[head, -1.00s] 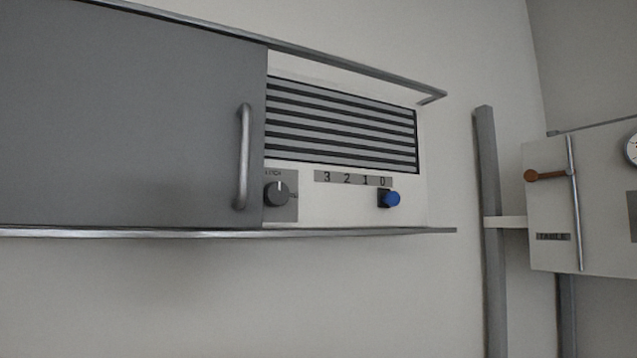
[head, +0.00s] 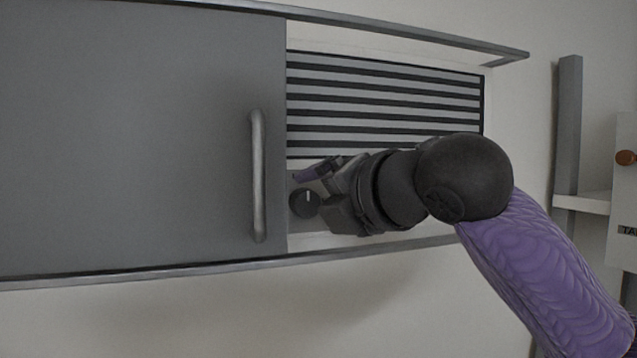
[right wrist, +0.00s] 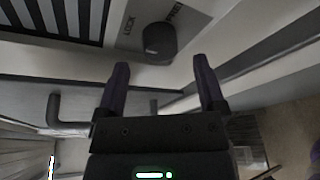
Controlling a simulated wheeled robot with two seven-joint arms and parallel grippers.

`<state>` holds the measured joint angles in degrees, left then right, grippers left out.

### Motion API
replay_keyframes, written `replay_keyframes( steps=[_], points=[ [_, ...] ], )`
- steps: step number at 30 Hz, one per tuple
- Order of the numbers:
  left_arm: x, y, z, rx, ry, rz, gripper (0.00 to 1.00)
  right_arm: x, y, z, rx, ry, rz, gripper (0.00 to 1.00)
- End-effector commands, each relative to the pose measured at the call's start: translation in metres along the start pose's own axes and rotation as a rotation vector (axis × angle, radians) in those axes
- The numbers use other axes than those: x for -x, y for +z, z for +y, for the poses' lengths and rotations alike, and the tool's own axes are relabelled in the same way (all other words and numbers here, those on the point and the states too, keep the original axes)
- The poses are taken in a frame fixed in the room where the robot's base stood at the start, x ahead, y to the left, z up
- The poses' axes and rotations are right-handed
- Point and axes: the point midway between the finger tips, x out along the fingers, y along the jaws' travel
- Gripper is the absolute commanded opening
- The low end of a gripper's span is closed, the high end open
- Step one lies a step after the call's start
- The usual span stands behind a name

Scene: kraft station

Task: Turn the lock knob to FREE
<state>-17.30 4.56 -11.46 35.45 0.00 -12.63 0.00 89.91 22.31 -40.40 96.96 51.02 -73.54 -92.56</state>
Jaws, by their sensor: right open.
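The lock knob (head: 305,203) is a round black knob on a grey plate, right of the sliding door's handle. Its white mark points roughly upward in the head view. In the right wrist view, the knob (right wrist: 159,43) sits between the printed words LOCK (right wrist: 128,27) and FREE (right wrist: 175,12). My right gripper (head: 325,190) is at the knob's right side in the head view. In the right wrist view, its two purple fingers (right wrist: 160,70) are spread and empty, with the knob just beyond the gap between their tips. My left gripper is not in view.
A grey sliding door (head: 140,130) with a vertical bar handle (head: 258,175) stands left of the knob. A slatted vent (head: 385,95) is above it. A rail (head: 150,272) runs below. My right arm hides the panel right of the knob.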

Motion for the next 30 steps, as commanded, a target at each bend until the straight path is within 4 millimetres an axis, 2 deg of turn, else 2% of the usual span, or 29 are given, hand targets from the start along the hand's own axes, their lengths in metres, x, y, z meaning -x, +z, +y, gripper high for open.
replay_keyframes(
  steps=[1, 6, 14, 26, 27, 30],
  points=[
    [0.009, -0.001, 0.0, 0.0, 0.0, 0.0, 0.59, -0.009, 0.001, 0.003, -0.002, -0.003, 0.003, 0.89],
    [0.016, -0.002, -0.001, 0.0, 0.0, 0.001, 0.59, -0.029, 0.001, 0.001, -0.002, -0.001, 0.001, 0.89],
    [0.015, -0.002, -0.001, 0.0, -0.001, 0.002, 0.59, -0.032, 0.0, -0.001, -0.002, 0.001, -0.001, 0.89],
    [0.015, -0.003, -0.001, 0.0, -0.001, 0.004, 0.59, -0.031, 0.0, -0.001, -0.003, 0.0, -0.001, 0.04],
    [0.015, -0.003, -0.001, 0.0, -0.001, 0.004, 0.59, -0.031, 0.0, -0.001, -0.003, 0.0, -0.001, 0.0],
    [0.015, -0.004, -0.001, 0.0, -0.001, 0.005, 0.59, -0.031, 0.0, -0.001, -0.005, 0.001, 0.0, 0.0]
  ],
)
